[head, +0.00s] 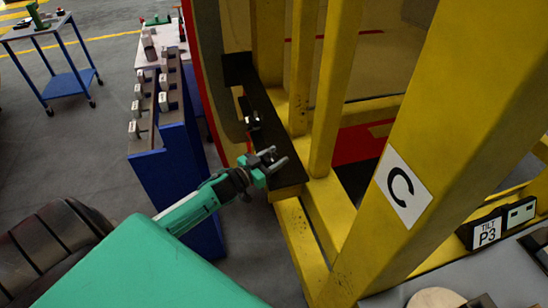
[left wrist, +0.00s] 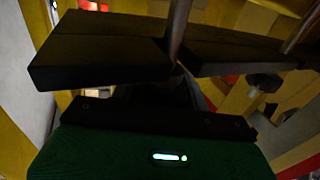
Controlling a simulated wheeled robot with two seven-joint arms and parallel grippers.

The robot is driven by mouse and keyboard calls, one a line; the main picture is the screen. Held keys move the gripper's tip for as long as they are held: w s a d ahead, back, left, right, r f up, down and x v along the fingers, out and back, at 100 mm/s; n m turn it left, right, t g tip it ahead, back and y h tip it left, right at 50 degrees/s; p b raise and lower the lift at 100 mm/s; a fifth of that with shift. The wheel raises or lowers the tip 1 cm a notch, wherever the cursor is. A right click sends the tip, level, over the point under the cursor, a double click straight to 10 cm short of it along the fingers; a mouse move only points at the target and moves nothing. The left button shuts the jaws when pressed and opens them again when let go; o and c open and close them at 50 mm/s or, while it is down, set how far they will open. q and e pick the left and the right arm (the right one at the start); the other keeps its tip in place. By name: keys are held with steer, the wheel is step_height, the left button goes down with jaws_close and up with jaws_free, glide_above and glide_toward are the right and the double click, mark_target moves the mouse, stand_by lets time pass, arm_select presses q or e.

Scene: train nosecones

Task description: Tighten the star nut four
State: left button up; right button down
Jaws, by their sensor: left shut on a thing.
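My left gripper (head: 274,161) is at the near end of a dark clamp bar (head: 278,170) on the yellow frame. In the left wrist view two dark slabs (left wrist: 100,58) lie across the picture, with a metal rod (left wrist: 176,30) between them. My gripper is shut under the foot of this rod, on what seems to be a star nut; the nut is hidden in dark shadow. A second black knob (left wrist: 264,82) shows to the right, apart from the gripper. I cannot tell the nuts' numbers. My right gripper is out of view.
Yellow beams (head: 330,90) stand close to the right of the gripper, one with a C sign (head: 402,187). A blue rack (head: 178,180) with several grey blocks stands to the left. A blue cart (head: 66,82) is farther off on open grey floor.

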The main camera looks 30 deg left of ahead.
arm_select(q)
steer(key=o, duration=1)
steer(key=shift+s+a+f+b, duration=0.15)
steer(key=shift+s+a+b, duration=0.15)
steer(key=shift+s, duration=0.3)
steer(key=b+v, duration=0.3)
steer(key=v, duration=0.9)
steer(key=shift+s+b, duration=0.25)
steer(key=shift+b, duration=0.05)
